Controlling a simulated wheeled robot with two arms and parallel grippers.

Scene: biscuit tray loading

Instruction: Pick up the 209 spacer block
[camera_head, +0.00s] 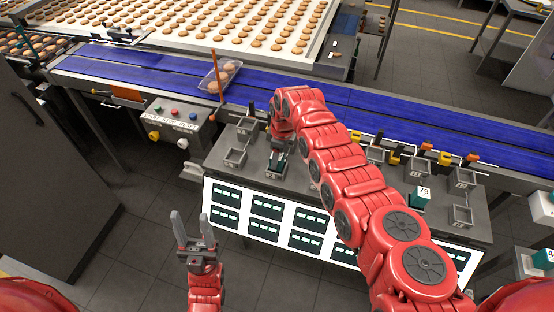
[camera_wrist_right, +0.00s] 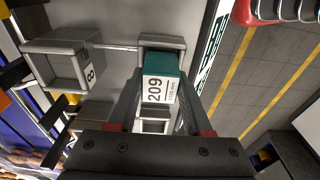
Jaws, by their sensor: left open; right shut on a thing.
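The 209 spacer block (camera_wrist_right: 158,86) is teal with a white face that reads 209. It sits between the fingers of my right gripper (camera_wrist_right: 160,108), which is shut on it. In the head view the right gripper (camera_head: 277,163) points down at the work table, at a grey holder, and the block's teal shows small between its fingertips. Whether the block still touches the holder (camera_wrist_right: 160,42), I cannot tell. My left gripper (camera_head: 190,226) is open and empty, in front of the table at the lower left.
Several grey holders stand on the table, one (camera_head: 236,157) left of my right gripper. A teal block marked 79 (camera_head: 420,198) sits at the right. A blue conveyor (camera_head: 180,70) runs behind, carrying a clear tray of biscuits (camera_head: 219,77). A lit panel (camera_head: 265,212) fronts the table.

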